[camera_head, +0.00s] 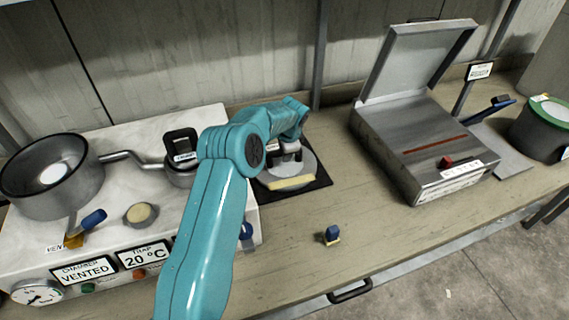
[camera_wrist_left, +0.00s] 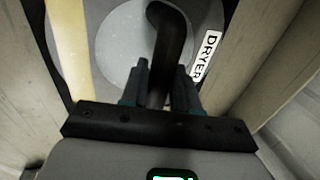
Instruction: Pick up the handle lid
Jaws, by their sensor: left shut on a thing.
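The handle lid (camera_head: 308,165) is a pale grey round disc with a dark curved handle, at the dark square pad (camera_head: 320,181) in the middle of the bench. In the left wrist view the disc (camera_wrist_left: 112,60) lies below the fingers, and its black handle (camera_wrist_left: 168,35) rises between them. My left gripper (camera_wrist_left: 162,84) is shut on that handle. In the head view my left gripper (camera_head: 289,156) is over the lid, partly covered by my teal arm. I cannot tell whether the disc touches the pad. My right gripper is not in view.
A pale console (camera_head: 110,220) with a pot (camera_head: 50,178) stands left. An open metal box (camera_head: 425,150) stands right, and a green-rimmed bin (camera_head: 540,130) is at far right. Bench between pad and box is clear.

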